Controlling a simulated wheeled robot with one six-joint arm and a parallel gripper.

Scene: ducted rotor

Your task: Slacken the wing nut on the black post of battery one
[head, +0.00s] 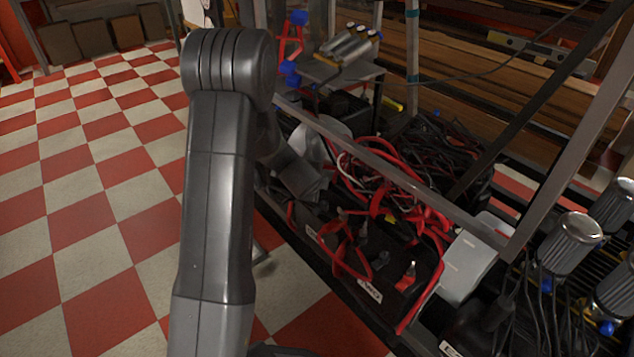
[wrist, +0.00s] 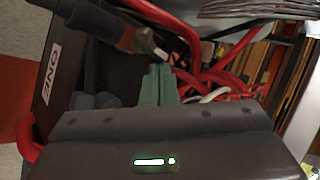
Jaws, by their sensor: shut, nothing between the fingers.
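Battery one (wrist: 50,80) is a black case with a white "ONE" label (wrist: 53,65), at the left of the wrist view. In the head view, a black battery (head: 345,275) with a white label (head: 369,291) sits low in the frame. A dark cable lug or clamp (wrist: 120,35) ends at a pale metal piece (wrist: 150,43), perhaps the wing nut; its shape is unclear. My gripper (wrist: 159,72) has its green fingers shut and empty, their tips close to that metal piece. I cannot tell whether they touch. In the head view my arm hides most of the gripper.
Red cables (head: 400,200) tangle over the battery area, and a red-covered terminal (head: 407,279) stands near the label. A slanted metal frame bar (head: 390,170) crosses above. Silver motors (head: 568,243) stand at the right. The checkered floor (head: 90,200) at left is open.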

